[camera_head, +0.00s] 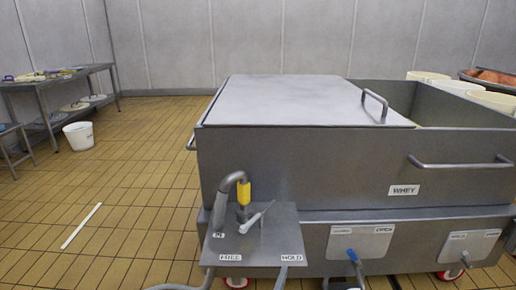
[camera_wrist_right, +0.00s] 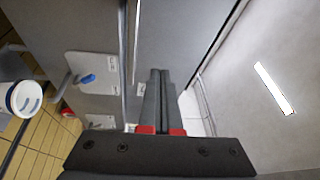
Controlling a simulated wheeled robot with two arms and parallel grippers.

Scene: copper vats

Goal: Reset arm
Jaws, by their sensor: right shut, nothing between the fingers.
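My right gripper (camera_wrist_right: 160,74) shows in the right wrist view, with its two dark fingers together and nothing between them. Red bits show at the base of the fingers. The fingers point toward a grey steel surface, and I cannot tell how far off it is. In the head view I cannot make out the right gripper clearly. My left gripper is not seen in either view.
A steel vat (camera_head: 300,165) labelled WHEY fills the right, with a grey lid (camera_head: 290,100). A panel with a blue-tipped lever (camera_head: 352,255) and a hose panel (camera_head: 255,240) jut out front. Tiled floor at left is mostly clear, with a white bucket (camera_head: 79,136) near a table (camera_head: 42,86).

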